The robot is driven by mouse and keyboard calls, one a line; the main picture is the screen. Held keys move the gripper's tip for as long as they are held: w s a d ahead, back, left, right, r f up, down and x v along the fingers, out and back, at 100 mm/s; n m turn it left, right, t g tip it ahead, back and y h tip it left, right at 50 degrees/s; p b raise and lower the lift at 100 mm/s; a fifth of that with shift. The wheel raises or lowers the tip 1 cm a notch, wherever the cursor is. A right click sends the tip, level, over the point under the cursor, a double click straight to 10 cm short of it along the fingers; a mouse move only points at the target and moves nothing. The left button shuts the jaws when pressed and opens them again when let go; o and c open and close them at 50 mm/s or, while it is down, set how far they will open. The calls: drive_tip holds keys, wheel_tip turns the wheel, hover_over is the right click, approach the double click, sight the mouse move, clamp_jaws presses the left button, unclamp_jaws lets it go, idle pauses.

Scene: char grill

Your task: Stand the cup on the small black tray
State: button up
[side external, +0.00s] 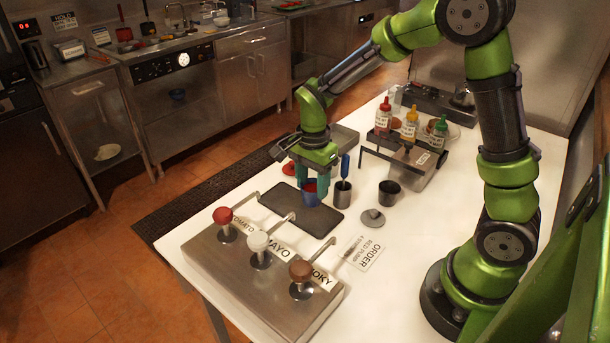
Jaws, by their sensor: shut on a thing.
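The blue cup (310,196), with something red inside, is upright between the teal fingers of my gripper (311,184). My gripper points down and is shut on the cup. The small black tray (321,219) lies flat on the white table, and the cup appears over its far part. I cannot tell whether the cup's base touches the tray or hangs just above it. The fingers hide part of the cup's sides.
A metal cup (342,200) with a blue-handled tool and a dark cup (389,194) stand right of the tray. A grey lid-like disc (371,219) lies nearby. The sauce pump box (250,275) stands in front. A bottle rack (410,168) is behind.

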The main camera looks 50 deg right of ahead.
drive_tip(key=w, duration=0.3)
drive_tip(key=shift+w+f, duration=0.15)
drive_tip(key=shift+w, duration=0.25)
drive_tip(key=shift+f, duration=1.75)
drive_tip(key=shift+f, duration=0.1)
drive_tip(key=o, duration=1.2)
drive_tip(key=shift+f, duration=0.1)
